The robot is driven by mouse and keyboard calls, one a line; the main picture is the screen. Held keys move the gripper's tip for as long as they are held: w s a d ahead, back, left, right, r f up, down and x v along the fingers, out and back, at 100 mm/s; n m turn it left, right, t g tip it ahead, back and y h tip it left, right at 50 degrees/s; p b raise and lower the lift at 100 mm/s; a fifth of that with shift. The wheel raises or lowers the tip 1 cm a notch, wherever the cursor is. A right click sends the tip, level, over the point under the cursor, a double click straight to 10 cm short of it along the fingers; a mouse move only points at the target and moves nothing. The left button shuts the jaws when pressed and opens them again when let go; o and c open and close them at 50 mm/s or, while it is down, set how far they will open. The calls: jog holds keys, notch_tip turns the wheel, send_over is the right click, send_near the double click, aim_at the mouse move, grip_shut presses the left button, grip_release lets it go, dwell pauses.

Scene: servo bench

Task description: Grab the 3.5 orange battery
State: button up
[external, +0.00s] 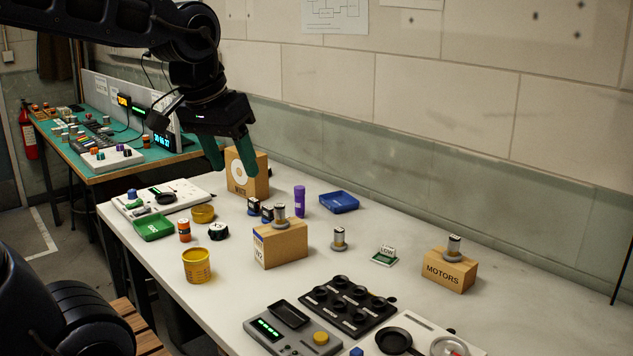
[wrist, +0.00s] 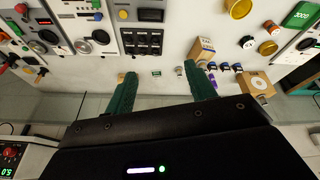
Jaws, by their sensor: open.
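A small orange cylinder with a dark band (external: 184,231) stands upright on the white bench, between a green tray and a yellow tin. It looks like the orange battery; I cannot read 3.5 on it. In the wrist view a small orange thing (wrist: 271,25) near the upper right seems to be the same cylinder. My gripper (external: 232,169) is open and empty, with green fingers pointing down. It hangs above the back of the bench, near the cardboard box with a white disc, well above and behind the orange cylinder. The fingers also show in the wrist view (wrist: 159,70).
A yellow tin (external: 197,267), a black round part (external: 217,231), a yellow bowl (external: 203,214) and a green tray (external: 153,228) surround the cylinder. Cardboard boxes (external: 282,245) (external: 449,272) carry metal cylinders. A purple cylinder (external: 299,200) and a blue tray (external: 339,202) stand farther back.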

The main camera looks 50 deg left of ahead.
jog(key=w+a+f+n+g, duration=0.1)
jog(key=w+a+f+n, duration=0.1)
jog(key=w+a+n, duration=0.5)
jog(key=n+g, duration=0.3)
jog(key=n, duration=0.8)
send_near(183, 221)
jog(key=shift+w+f, duration=0.3)
jog(key=shift+f, duration=0.1)
jog(key=shift+s+a+f, duration=0.1)
jog(key=shift+a+f, duration=0.1)
jog(key=shift+f, duration=0.05)
jog(key=shift+s+f, duration=0.1)
jog(key=shift+f, duration=0.3)
notch_tip(183, 221, down, 5)
jog(key=shift+r, duration=0.15)
jog(key=shift+s+d+f, duration=0.1)
jog(key=shift+f, duration=1.2)
jog(key=shift+s+f, duration=0.1)
jog(key=shift+f, duration=1.25)
jog(key=c, duration=1.1)
